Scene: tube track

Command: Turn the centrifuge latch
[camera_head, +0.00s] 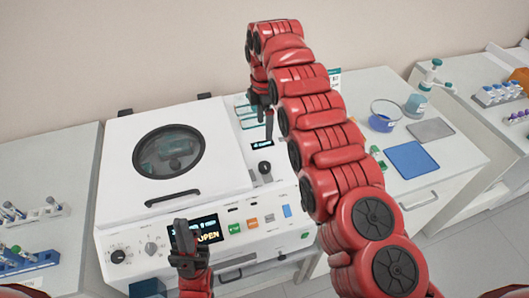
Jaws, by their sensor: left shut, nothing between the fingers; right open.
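The white centrifuge (215,190) stands on the counter with its round-windowed lid (130,190) down. A black knob-like latch (264,168) sits on the panel right of the lid, below a small lit display (262,144). The front screen (208,236) shows yellow text reading "OPEN". My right gripper (267,126) points down above the small display, just behind the latch in the picture. It is open and empty, though its finger gap is hard to see. My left gripper (182,236) is shut and empty, upright before the front panel, covering part of the screen.
My red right arm arches over the right side of the centrifuge. A right-hand counter holds a blue mat (411,160), a grey mat (430,130) and a round blue-rimmed container (385,115). Tube racks (35,214) stand at the left.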

